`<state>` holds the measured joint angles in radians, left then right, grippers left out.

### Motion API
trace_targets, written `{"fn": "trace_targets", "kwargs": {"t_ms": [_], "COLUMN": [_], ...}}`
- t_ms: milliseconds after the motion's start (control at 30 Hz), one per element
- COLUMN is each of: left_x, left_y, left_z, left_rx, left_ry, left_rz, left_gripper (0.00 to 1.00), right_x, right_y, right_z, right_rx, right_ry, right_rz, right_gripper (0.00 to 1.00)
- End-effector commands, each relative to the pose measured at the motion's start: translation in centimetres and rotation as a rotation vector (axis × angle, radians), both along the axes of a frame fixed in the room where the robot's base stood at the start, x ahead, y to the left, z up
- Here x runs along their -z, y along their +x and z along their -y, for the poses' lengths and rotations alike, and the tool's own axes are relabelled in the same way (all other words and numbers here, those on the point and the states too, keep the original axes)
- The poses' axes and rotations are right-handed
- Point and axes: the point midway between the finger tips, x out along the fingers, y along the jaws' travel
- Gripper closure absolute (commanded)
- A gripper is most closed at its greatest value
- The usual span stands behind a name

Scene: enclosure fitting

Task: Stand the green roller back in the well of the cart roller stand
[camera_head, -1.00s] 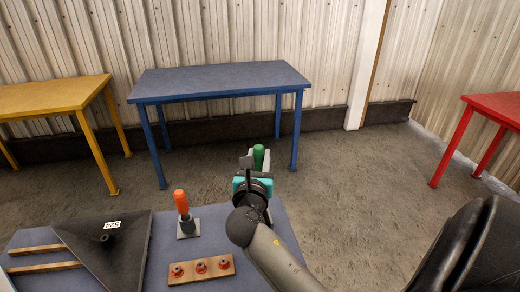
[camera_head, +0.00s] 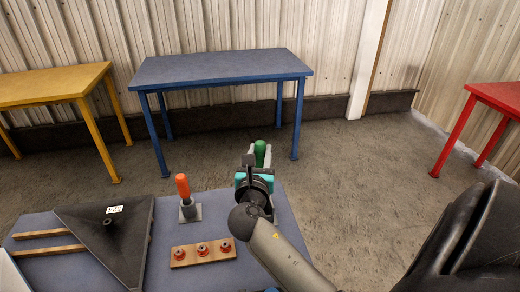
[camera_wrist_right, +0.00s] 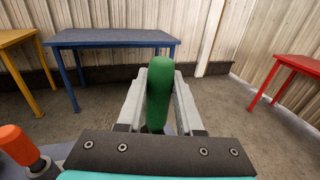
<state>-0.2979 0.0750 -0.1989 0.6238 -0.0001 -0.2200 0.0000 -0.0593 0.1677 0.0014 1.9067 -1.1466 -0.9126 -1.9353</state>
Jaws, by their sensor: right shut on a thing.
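The green roller (camera_head: 260,150) is upright in my right gripper (camera_head: 252,163), at the far right part of the near table. In the right wrist view the green roller (camera_wrist_right: 159,95) stands between the two grey fingers of my right gripper (camera_wrist_right: 160,108), which are shut on it. Its lower end is hidden by the gripper. A grey stand (camera_head: 190,213) with an orange roller (camera_head: 183,187) upright in it is left of my right gripper. No stand shows clearly under the green roller. My left gripper is not in view.
The near blue-grey table (camera_head: 222,205) also bears a black tapered part (camera_head: 110,235) with a white label and a wooden strip (camera_head: 203,251) with red knobs. Beyond stand a blue table (camera_head: 222,68), a yellow table (camera_head: 50,85) and a red table (camera_head: 500,95).

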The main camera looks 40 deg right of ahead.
Motion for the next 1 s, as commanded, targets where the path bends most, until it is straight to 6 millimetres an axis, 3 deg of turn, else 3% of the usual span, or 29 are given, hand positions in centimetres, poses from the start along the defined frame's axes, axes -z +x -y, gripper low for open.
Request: {"fn": "trace_targets", "kwargs": {"t_ms": [1000], "left_x": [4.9], "left_y": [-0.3], "left_z": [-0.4], "left_rx": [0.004], "left_ry": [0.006], "left_rz": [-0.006], "left_gripper": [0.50], "right_x": [7.3], "right_y": [0.0], "right_z": [0.0], "right_rx": [-0.001], "right_ry": [-0.003], "right_rz": [0.000], "right_gripper": [1.00]}}
